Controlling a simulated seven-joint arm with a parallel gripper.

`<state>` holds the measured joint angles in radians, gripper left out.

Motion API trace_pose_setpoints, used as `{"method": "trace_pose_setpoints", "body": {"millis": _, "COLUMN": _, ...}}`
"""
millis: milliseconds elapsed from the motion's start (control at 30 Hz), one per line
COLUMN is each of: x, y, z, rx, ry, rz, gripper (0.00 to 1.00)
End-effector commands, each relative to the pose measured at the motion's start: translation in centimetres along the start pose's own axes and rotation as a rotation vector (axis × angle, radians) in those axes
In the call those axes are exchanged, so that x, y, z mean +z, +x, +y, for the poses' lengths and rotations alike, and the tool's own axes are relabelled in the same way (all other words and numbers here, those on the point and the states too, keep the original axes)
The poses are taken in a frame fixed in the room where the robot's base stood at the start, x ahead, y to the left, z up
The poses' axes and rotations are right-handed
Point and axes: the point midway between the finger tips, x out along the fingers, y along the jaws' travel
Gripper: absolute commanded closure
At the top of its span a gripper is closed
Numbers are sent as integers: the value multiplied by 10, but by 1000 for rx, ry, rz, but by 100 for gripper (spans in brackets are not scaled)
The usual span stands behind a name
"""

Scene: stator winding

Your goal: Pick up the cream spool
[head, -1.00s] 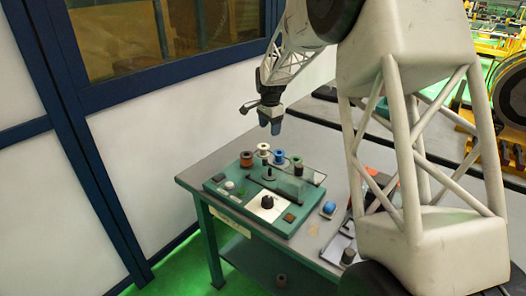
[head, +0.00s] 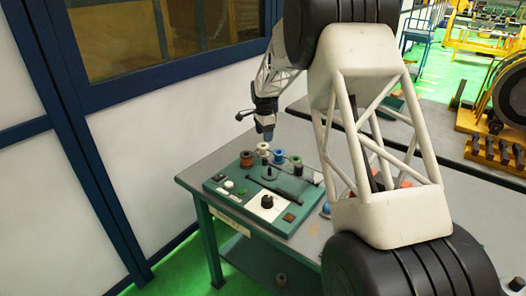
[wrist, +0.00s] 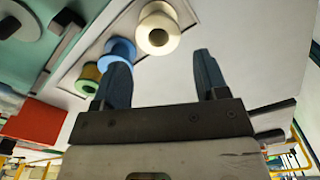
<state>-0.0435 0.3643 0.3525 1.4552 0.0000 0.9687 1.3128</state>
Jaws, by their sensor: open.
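The cream spool (head: 263,147) stands in the row of spools at the back of the green winding fixture (head: 247,211). In the wrist view the cream spool (wrist: 167,20) lies just beyond the fingertips, with its flange and dark centre hole facing the camera. My gripper (head: 265,134) hangs above the spool row, near the cream spool. In the wrist view my gripper (wrist: 159,65) is open, its two blue-grey fingers apart with nothing between them.
A copper spool (head: 246,160) stands left of the cream one. A blue spool (head: 279,157) and a green spool (head: 297,166) stand to its right. In the wrist view the blue spool (wrist: 117,51) is close to the left finger. The grey table (head: 212,163) is clear at the left.

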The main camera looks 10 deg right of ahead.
Motion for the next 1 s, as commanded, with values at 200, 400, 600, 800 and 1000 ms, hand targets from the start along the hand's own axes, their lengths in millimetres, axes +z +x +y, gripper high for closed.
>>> {"method": "trace_pose_setpoints", "body": {"millis": 200, "x": 0, "y": 18, "z": 1, "rx": 3, "ry": 0, "rz": -1, "gripper": 33}}
{"method": "trace_pose_setpoints", "body": {"millis": 400, "x": 0, "y": 22, "z": 0, "rx": 1, "ry": 0, "rz": 0, "gripper": 33}}
{"method": "trace_pose_setpoints", "body": {"millis": 600, "x": 0, "y": 22, "z": 0, "rx": 1, "ry": 0, "rz": 0, "gripper": 33}}
{"method": "trace_pose_setpoints", "body": {"millis": 800, "x": 0, "y": 33, "z": 1, "rx": 2, "ry": 0, "rz": -1, "gripper": 33}}
{"method": "trace_pose_setpoints", "body": {"millis": 1000, "x": 1, "y": 55, "z": 1, "rx": 2, "ry": 0, "rz": -1, "gripper": 33}}
